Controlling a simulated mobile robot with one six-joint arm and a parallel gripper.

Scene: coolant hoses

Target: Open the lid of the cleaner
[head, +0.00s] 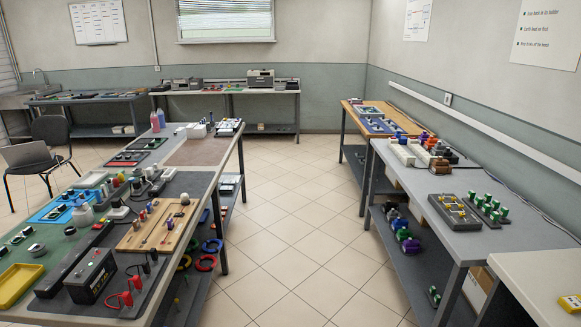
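My gripper is not in view. I cannot tell for sure which thing is the cleaner. A boxy grey machine (261,79) stands on the far bench by the back wall, below the window. It is small in the picture, and I cannot tell whether it has a lid or how a lid stands. A smaller dark grey box (187,85) sits to its left on the same bench.
A long workbench (213,178) at left is crowded with trays, a black battery (90,276) and red clamps. Grey benches (410,190) line the right wall. A chair (50,135) stands at the far left. The tiled aisle (290,210) between the benches is clear.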

